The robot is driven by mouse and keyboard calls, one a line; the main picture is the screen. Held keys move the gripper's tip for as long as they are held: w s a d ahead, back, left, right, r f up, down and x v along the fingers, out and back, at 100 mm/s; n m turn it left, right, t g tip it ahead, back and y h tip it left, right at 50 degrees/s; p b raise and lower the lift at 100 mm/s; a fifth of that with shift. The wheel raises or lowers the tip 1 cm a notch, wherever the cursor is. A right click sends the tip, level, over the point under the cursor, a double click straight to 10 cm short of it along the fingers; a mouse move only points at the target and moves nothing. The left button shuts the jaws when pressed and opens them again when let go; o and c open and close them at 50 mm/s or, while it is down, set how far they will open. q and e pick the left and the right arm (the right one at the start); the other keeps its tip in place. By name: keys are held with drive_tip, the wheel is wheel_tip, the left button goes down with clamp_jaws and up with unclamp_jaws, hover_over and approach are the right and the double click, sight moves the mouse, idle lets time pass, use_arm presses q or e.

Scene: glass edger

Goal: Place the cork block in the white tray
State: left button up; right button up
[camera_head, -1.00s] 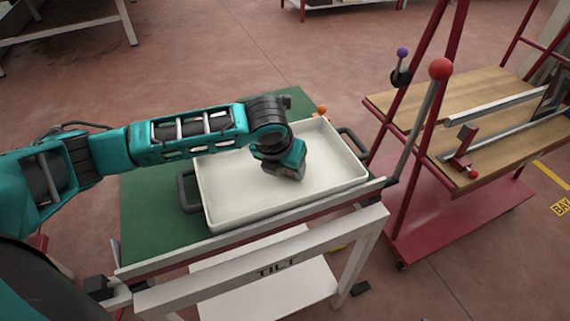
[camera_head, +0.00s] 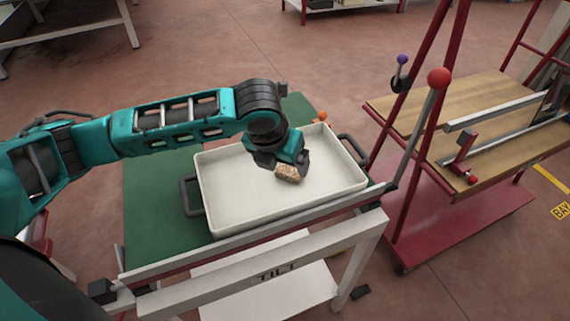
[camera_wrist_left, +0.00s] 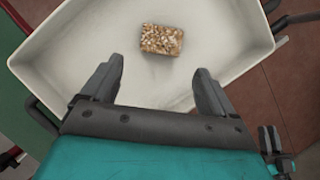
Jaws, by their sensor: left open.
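The cork block (camera_head: 288,173), speckled brown, is in the white tray (camera_head: 232,214), right of the tray's middle. In the left wrist view the cork block (camera_wrist_left: 161,40) lies on the floor of the white tray (camera_wrist_left: 50,62), beyond the fingertips and apart from both fingers. My left gripper (camera_head: 291,166) is over the tray, just behind the block in the head view. In the left wrist view the left gripper (camera_wrist_left: 158,76) is open with nothing between its fingers.
The tray has dark handles and sits on a green-topped table (camera_head: 150,215) with a metal front rail. A small orange ball (camera_head: 322,116) is behind the tray. A red cart (camera_head: 440,215) with a wooden top and levers stands close on the right.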

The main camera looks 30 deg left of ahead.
use_arm(q)
drive_tip(key=v, duration=0.5)
drive_tip(key=shift+s+r+p, duration=0.1)
drive_tip(key=shift+r+p, duration=0.25)
drive_tip(key=shift+p, duration=0.05)
